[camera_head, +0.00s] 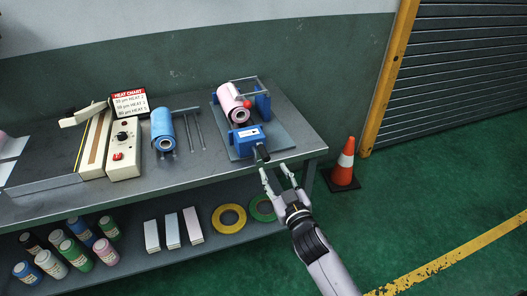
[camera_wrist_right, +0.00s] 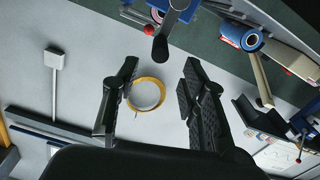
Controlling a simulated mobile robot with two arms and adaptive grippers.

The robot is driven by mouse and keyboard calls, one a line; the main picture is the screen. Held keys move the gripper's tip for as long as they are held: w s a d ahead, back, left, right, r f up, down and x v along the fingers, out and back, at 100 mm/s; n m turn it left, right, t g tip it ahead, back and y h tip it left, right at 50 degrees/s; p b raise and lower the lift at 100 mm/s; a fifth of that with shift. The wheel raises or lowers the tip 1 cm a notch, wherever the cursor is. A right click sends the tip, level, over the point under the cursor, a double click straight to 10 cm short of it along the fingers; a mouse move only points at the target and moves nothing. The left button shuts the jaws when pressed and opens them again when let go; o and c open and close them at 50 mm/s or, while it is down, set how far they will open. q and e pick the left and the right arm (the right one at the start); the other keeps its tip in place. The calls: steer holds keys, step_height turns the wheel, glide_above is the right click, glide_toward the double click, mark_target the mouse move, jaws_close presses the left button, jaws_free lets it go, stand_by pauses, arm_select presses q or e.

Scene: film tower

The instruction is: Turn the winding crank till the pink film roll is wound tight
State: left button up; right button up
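The pink film roll (camera_head: 232,102) sits on the blue winder at the right end of the bench. The winder's blue body (camera_head: 246,139) faces the bench's front. My left gripper is not in view.
A blue roll (camera_head: 162,129) and thin metal rods (camera_head: 193,130) lie left of the winder. A heat sealer (camera_head: 123,148) stands further left. The lower shelf holds bottles, boxes and tape rings (camera_head: 229,218). An orange cone (camera_head: 344,165) stands right of the bench.

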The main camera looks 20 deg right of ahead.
mark_target(267, 160)
steer(key=w, duration=0.9)
steer(key=shift+w+a+p, duration=0.15)
steer(key=shift+w+p, duration=0.15)
steer(key=shift+p, duration=0.05)
jaws_close()
stand_by(0.4)
